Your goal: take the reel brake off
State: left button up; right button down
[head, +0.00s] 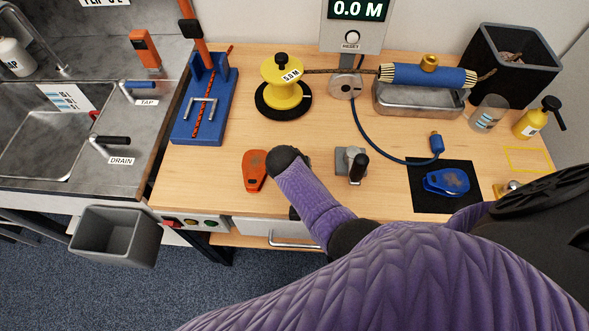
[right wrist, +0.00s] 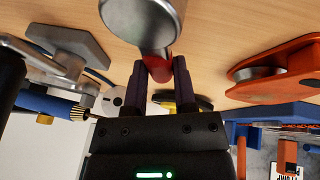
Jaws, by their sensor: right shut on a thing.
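The yellow reel (head: 283,88), with a black knob on top and a 5.0 M label, stands on a round black base towards the back of the bench. I cannot make out for certain which part is its brake. In the right wrist view a small yellow and black part of it (right wrist: 181,101) shows beyond my fingers. My right gripper (right wrist: 159,80) is shut on a red stem (right wrist: 157,68) topped by a round grey metal disc (right wrist: 144,22). It is apart from the reel, between the orange block and the grey clamp. In the head view my arm hides the held thing. My left gripper is out of view.
An orange pulley block (head: 254,171) and a grey clamp with black handle (head: 352,163) flank my right arm. A blue rope stand (head: 205,105) is left of the reel; a metal tray (head: 418,101) is right. Bare bench lies in front of the reel.

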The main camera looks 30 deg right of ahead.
jog(key=shift+s+d+m+g, duration=0.15)
jog(key=shift+d+m+g, duration=0.2)
jog(key=shift+m, duration=0.45)
jog(key=shift+c, duration=2.1)
grip_release()
jog(key=shift+d, duration=0.1)
